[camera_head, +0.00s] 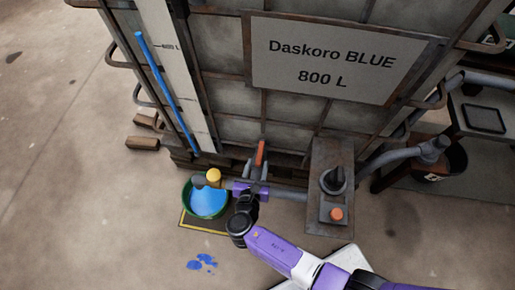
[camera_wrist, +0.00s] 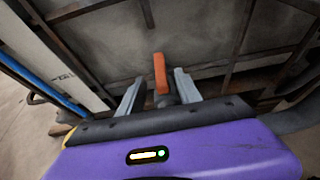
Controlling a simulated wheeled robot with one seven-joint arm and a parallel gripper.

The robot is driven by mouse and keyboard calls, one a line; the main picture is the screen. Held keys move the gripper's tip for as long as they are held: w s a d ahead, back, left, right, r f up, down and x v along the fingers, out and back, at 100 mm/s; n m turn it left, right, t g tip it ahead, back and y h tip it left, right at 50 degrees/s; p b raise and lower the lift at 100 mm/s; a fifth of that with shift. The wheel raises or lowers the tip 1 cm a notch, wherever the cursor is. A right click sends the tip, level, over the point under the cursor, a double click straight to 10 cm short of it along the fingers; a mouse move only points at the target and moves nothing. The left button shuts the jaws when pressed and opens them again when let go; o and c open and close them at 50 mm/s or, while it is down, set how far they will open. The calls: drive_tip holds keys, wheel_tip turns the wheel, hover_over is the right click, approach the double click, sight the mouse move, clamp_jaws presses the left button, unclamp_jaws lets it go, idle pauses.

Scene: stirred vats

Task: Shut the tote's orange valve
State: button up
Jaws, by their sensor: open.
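The tote (camera_head: 225,95) is a grey caged tank labelled "Daskoro BLUE 800 L". Its orange valve handle (camera_head: 260,152) stands up at the tote's foot, above a pipe. In the wrist view the orange handle (camera_wrist: 161,73) rises between the two grey fingers. My gripper (camera_head: 258,168) is open at the valve, with one finger on each side of the handle. In the wrist view my gripper (camera_wrist: 157,88) shows gaps beside the handle, so it does not look clamped. The valve's lower body is mostly hidden by my purple wrist.
A green tub (camera_head: 206,212) of blue liquid stands on a yellow-edged mat (camera_head: 190,222) left of my gripper. Blue spills (camera_head: 202,262) lie on the floor. A control box (camera_head: 330,205) with black knob and orange button stands close on the right. The floor at left is mostly clear.

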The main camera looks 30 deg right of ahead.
sight(259, 157)
drive_tip(key=b+x, duration=0.2)
drive_tip(key=x, duration=0.5)
drive_tip(key=shift+f, duration=0.1)
clamp_jaws()
